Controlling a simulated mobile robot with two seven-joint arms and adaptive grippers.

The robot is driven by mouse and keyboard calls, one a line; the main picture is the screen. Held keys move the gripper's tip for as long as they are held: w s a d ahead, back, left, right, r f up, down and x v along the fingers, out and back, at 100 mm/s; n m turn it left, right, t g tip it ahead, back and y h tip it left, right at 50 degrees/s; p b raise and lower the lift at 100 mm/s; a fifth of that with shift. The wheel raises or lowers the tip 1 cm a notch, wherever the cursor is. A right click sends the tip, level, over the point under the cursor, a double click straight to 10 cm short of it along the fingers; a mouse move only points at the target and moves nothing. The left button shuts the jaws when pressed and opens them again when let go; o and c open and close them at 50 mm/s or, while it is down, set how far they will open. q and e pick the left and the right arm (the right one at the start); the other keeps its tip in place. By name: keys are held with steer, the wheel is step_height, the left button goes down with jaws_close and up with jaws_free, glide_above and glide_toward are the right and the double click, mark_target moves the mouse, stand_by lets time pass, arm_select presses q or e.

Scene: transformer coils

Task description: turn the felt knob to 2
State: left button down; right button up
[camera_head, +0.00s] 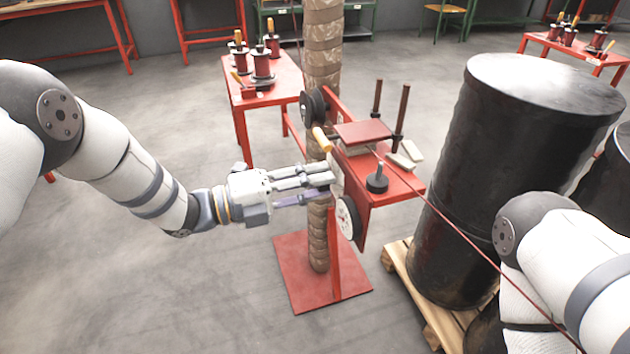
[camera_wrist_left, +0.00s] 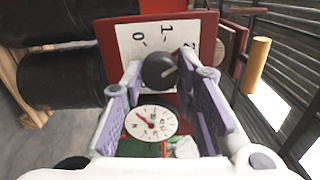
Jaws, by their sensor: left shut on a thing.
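The felt knob (camera_wrist_left: 159,71) is round and black, with a pale pointer line, on a white plate (camera_wrist_left: 138,52) with marks 0 and 1 and a less readable one at right. The pointer line leans to the upper right; I cannot tell exactly which mark it meets. My left gripper (camera_wrist_left: 165,85) has its purple-padded fingers on both sides of the knob and is shut on it. In the head view the left gripper (camera_head: 328,183) reaches the red stand's (camera_head: 385,185) left side, and its fingers hide the knob. My right gripper is out of view.
A white gauge (camera_head: 347,218) sits just below the fingers and also shows in the left wrist view (camera_wrist_left: 150,122). A wooden handle (camera_head: 322,140) sticks out above. A wrapped column (camera_head: 322,60) stands close behind. Black drums (camera_head: 520,150) on a pallet crowd the right.

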arm_select(q)
steer(key=shift+m, duration=0.6)
steer(key=c, duration=1.6)
jaws_free()
steer(key=shift+o, duration=0.2)
steer(key=shift+a, duration=0.1)
steer(key=v, duration=1.2)
